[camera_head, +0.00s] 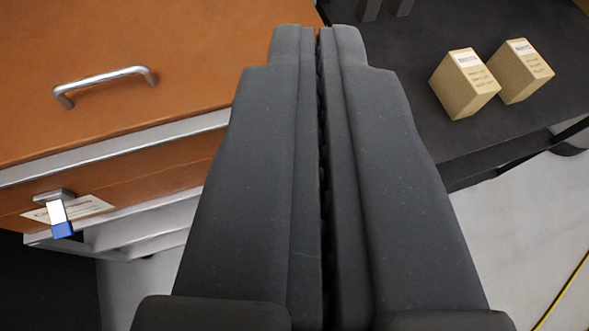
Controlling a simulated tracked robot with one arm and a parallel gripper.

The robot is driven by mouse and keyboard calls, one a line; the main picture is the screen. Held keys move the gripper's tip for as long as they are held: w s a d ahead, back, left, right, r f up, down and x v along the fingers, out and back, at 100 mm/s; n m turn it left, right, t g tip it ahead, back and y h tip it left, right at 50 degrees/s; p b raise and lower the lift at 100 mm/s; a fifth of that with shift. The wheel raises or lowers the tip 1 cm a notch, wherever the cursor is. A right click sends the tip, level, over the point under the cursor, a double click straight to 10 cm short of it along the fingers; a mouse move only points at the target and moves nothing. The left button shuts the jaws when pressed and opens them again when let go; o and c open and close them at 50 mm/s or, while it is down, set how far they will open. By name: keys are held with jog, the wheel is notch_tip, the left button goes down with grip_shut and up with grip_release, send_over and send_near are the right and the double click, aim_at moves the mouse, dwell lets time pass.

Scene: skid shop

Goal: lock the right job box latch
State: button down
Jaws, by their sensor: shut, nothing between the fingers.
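An orange job box (180,40) fills the upper left, with a bright metal handle (105,80) on its lid. A latch (57,207) with a blue tip sits on the box front at the lower left, its lever pointing down in the picture, over a white label. It is the only latch in view; whether it is the right one, or locked, I cannot tell. My gripper (318,32) is shut and empty in the middle of the picture, to the right of the latch and apart from it. It hides part of the box's right side.
A dark table (420,150) stands at the right with two cardboard boxes on it, a nearer one (465,84) and a farther one (520,72). Pale floor (520,240) with a yellow line shows at the lower right. Grey metal framing lies below the job box.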

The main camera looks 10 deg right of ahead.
jog(key=w+d+f+n+g+y+p, duration=0.1)
jog(key=w+f+p, duration=0.1)
jog(key=w+f, duration=0.5)
jog(key=w+d+f+n+g+p, duration=0.1)
jog(key=w+f+p, duration=0.1)
jog(key=f, duration=0.8)
jog(key=a+f+g+y+p, duration=0.1)
jog(key=a+f, duration=0.1)
jog(key=f, duration=0.4)
jog(key=a+f+n+y+p, duration=0.1)
jog(key=a+f+y+p, duration=0.1)
jog(key=f, duration=0.5)
jog(key=shift+a+f+n+g, duration=0.25)
jog(key=shift+a+n+g, duration=0.05)
jog(key=shift+a+g, duration=0.1)
jog(key=x, duration=1)
jog(key=shift+w+b, duration=0.15)
jog(key=shift+b, duration=0.15)
jog(key=shift+s+d+f+b, duration=0.1)
jog(key=shift+s+f+b, duration=0.15)
jog(key=shift+f+b, duration=0.3)
jog(key=shift+s+d+f+b, duration=0.1)
jog(key=shift+s+f+b, duration=0.2)
jog(key=shift+f, duration=0.35)
jog(key=shift+s+d+f+b, duration=0.1)
jog(key=shift+s+f+b, duration=0.15)
jog(key=shift+f+b, duration=0.3)
